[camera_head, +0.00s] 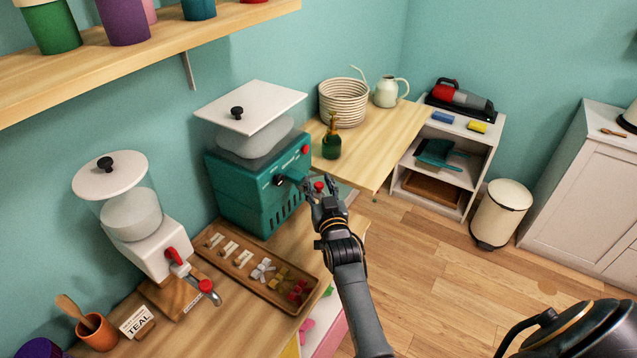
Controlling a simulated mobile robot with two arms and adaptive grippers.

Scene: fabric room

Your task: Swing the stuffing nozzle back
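The teal stuffing machine (248,190) stands on the wooden counter against the wall, with a white lid above its clear hopper. Its nozzle (294,177) sticks out from the front toward the right, with a red knob (319,186) near its end. My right gripper (321,187) is at the nozzle's end, its fingers apart on either side of the red knob. I cannot tell whether they touch it. The gripper partly hides the nozzle tip. My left gripper is not in view.
A white dispenser (150,248) with a red lever and metal spout stands left. A wooden tray (252,268) of small pieces lies before the machine. A green bottle (331,142) and rope basket (343,103) stand behind the gripper.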

